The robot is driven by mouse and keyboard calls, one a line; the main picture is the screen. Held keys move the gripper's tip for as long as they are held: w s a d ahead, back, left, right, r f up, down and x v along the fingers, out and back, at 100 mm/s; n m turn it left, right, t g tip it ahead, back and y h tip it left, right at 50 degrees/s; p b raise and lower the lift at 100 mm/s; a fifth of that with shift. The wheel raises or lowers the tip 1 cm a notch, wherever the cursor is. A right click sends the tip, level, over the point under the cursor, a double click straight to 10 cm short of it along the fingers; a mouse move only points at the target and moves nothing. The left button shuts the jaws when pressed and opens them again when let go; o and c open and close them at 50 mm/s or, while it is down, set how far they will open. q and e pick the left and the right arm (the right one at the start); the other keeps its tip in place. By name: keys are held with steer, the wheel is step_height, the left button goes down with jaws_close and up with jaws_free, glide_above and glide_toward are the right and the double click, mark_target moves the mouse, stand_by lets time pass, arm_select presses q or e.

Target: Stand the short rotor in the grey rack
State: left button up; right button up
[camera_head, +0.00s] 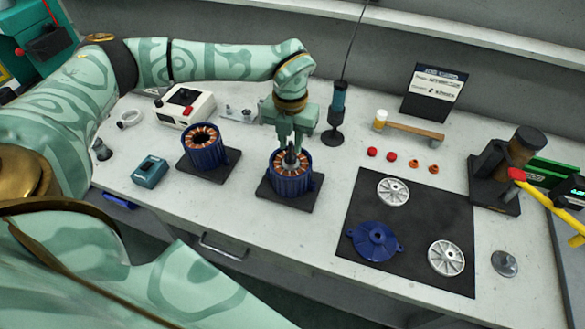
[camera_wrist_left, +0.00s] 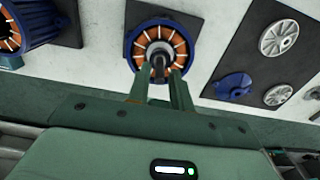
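My left gripper (camera_head: 291,153) points down over the right-hand blue motor housing (camera_head: 291,185), which has a ring of copper windings. A grey rotor with a dark upright shaft (camera_wrist_left: 159,66) sits in the middle of that ring, and the fingers (camera_wrist_left: 161,76) stand on either side of the shaft. Whether they touch it cannot be told. I cannot tell whether this rotor is the short one. A low grey rack-like holder (camera_head: 238,114) with small upright parts is behind the housings. My right gripper is not in view.
A second blue housing (camera_head: 203,151) stands to the left. A black mat (camera_head: 411,220) holds silver discs and a blue cover (camera_head: 375,241). A dark upright stand with a blue cylinder (camera_head: 338,98) is close behind the gripper. A press-like fixture (camera_head: 508,165) is at right.

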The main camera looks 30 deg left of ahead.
arm_select(q)
steer(key=shift+r+p, duration=0.1)
steer(key=shift+p, duration=0.3)
steer(key=shift+c, duration=0.3)
jaws_close()
steer(key=shift+r, duration=0.1)
steer(key=shift+r+p, duration=0.9)
steer(key=shift+p, duration=0.05)
steer(key=shift+r, duration=0.15)
steer(key=shift+r+p, duration=1.4)
steer(key=shift+p, duration=0.25)
